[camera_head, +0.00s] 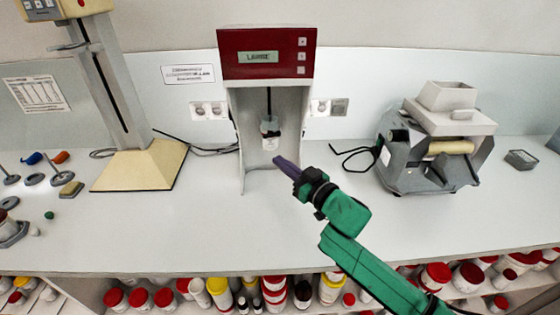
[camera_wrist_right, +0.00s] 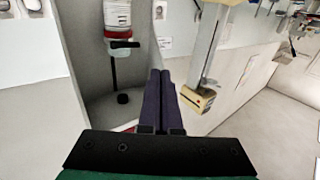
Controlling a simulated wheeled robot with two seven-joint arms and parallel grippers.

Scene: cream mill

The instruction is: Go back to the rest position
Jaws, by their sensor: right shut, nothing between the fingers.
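My right gripper (camera_head: 287,167) reaches in from the lower right on a green arm. Its dark fingers are shut with nothing between them. They are above the counter, just in front of the red-topped machine (camera_head: 267,52). A small white container (camera_head: 270,136) sits on the shaft inside that machine's open bay, behind and above the fingertips. In the right wrist view the closed fingers (camera_wrist_right: 160,85) point towards the bay's side wall, and the container (camera_wrist_right: 117,16) hangs at the upper left, apart from them. My left gripper is not in view.
A cream stand machine (camera_head: 138,168) is at the left, with small tools beside it. A grey roller mill (camera_head: 430,145) stands at the right, near my arm. A small grey basket (camera_head: 520,159) is at the far right. Jars (camera_head: 330,288) fill the shelf below. The front counter is mostly clear.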

